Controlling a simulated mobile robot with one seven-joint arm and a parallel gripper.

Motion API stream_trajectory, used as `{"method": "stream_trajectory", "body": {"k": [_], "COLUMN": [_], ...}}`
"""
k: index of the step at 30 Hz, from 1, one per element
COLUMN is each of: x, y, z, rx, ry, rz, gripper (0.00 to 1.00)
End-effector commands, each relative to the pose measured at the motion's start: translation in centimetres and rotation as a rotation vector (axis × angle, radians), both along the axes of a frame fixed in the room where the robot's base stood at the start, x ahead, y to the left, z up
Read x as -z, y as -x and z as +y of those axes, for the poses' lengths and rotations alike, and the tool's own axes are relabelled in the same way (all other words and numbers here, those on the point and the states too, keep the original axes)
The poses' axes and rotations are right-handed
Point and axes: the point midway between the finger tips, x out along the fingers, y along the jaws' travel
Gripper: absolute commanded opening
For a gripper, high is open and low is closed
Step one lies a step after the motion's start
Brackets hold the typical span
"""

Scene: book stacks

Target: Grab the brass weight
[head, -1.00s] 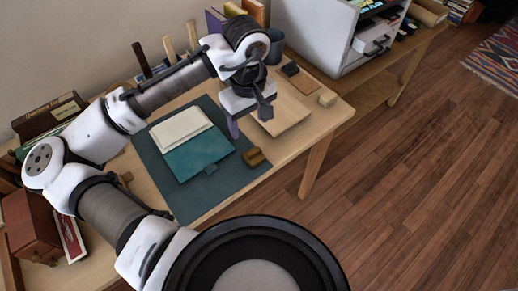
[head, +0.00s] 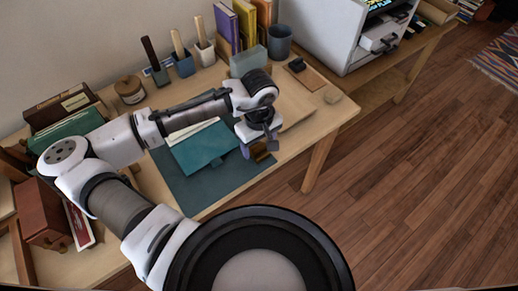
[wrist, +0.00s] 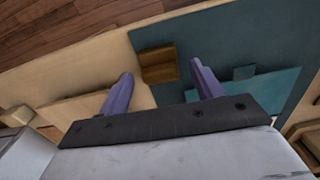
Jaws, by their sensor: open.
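The brass weight (head: 263,154) is a small brown-gold stepped block on the dark teal mat (head: 232,188), near the table's front edge. In the wrist view the weight (wrist: 158,64) shows whole, between the two purple fingers and a little beyond their tips. My gripper (head: 258,149) is open and empty, close over the weight, and partly hides it in the head view. In the wrist view my gripper (wrist: 160,69) has clear space between each finger and the weight. Contact cannot be seen.
A teal book or folder (head: 203,150) lies on the mat beside my gripper, and also shows in the wrist view (wrist: 270,88). A wooden board (head: 298,110) lies to the right. Upright books (head: 226,30) and tool holders (head: 183,65) stand at the back.

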Motion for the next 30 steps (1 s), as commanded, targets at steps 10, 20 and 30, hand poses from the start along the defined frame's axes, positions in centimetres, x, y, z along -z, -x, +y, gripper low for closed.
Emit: {"method": "stream_trajectory", "body": {"k": [10, 20, 30], "x": [-0.03, -0.1, -0.7], "y": [-0.01, -0.03, -0.09], "z": [0.0, -0.01, -0.01], "rx": [0.0, 0.0, 0.0], "ry": [0.0, 0.0, 0.0], "rz": [0.0, -0.001, -0.004], "gripper": [0.42, 0.04, 0.03]}}
